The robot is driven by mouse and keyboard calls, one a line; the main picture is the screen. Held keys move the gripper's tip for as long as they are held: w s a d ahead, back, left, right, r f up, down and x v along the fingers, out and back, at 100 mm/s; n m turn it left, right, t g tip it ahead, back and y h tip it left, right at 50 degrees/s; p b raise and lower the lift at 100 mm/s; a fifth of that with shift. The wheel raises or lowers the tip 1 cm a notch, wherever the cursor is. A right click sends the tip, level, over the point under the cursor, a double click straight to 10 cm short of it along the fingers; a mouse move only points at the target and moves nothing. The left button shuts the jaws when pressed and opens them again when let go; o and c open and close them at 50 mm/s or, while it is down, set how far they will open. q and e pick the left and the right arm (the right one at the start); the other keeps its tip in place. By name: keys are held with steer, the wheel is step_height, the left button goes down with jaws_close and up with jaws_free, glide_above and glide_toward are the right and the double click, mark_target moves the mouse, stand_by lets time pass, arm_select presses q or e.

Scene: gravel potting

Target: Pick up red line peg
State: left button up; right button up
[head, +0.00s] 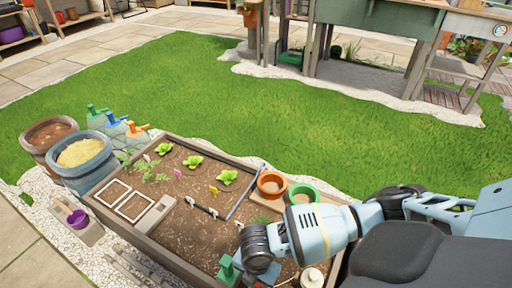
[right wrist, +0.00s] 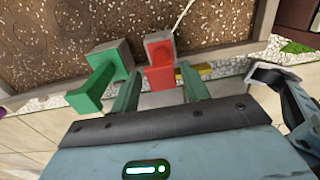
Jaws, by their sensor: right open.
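The red line peg (right wrist: 160,63) shows in the right wrist view, at the wooden edge of the planting bed, with a pale line running up from it. My right gripper (right wrist: 159,75) is open, its two green fingers on either side of the red peg, with gaps visible. I cannot tell how far the fingertips are from it in depth. A green block-like piece (right wrist: 95,90) stands just left of the left finger. In the head view, my right arm reaches the bed's near right corner and the red peg is hidden. My left gripper is not in view.
An orange pot (head: 271,184) and a green-rimmed pot (head: 303,191) sit near my right arm. A white bottle (head: 312,279) stands close by. A yellow object (right wrist: 206,71) lies beside the right finger.

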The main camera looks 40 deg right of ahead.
step_height(320, 180, down, 4)
steer(key=b, duration=0.2)
steer(key=shift+s+f+b, duration=0.1)
steer(key=shift+f+b, duration=0.15)
steer(key=shift+b, duration=0.1)
steer(key=shift+f, duration=0.25)
steer(key=shift+r, duration=0.1)
steer(key=shift+c, duration=0.3)
steer(key=c, duration=0.7)
steer(key=shift+o, duration=0.2)
steer(key=shift+r, duration=0.1)
